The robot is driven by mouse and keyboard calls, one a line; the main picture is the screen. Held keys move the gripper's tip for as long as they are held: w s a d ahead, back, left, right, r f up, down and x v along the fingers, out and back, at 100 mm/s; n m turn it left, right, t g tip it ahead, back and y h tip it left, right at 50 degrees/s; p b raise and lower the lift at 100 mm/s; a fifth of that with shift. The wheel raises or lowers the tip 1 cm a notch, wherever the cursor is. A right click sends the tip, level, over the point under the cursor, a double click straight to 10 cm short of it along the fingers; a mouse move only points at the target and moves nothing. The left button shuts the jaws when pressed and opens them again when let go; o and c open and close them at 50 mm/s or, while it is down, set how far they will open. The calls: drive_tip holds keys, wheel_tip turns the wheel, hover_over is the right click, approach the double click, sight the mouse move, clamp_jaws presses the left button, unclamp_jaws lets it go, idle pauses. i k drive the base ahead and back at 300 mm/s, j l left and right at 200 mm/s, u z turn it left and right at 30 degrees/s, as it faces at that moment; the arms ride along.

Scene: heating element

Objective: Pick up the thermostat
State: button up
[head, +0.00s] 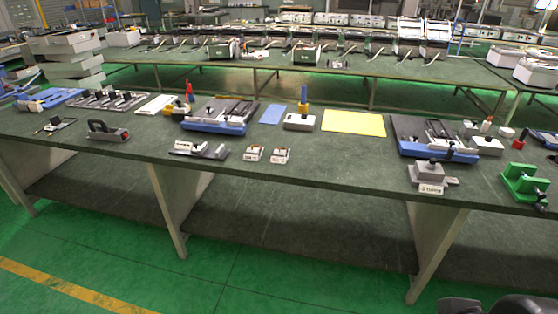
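Two small white box-like parts with metal tops, one on the left (254,153) and one on the right (280,155), sit side by side near the front edge of the long green table (330,165). Either could be a thermostat, but they are too small to tell for sure. A grey block with a white label (432,180) sits near the front edge at the right; its lettering is not readable. My gripper is not in view. A dark rounded shape at the bottom right corner appears to be part of my arm.
Blue fixtures (215,125) (437,150), a yellow mat (353,123), a dark handled block (107,132), a grey clamp (199,150) and a green fixture (524,185) stand on the table. The front edge between the small parts and the labelled block is mostly clear. Green floor lies before it.

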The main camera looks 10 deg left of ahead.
sight(252, 153)
drive_tip(key=i+j, duration=0.7)
drive_tip(key=j, duration=0.15)
drive_tip(key=i+j, duration=1.45)
drive_tip(key=j, duration=0.2)
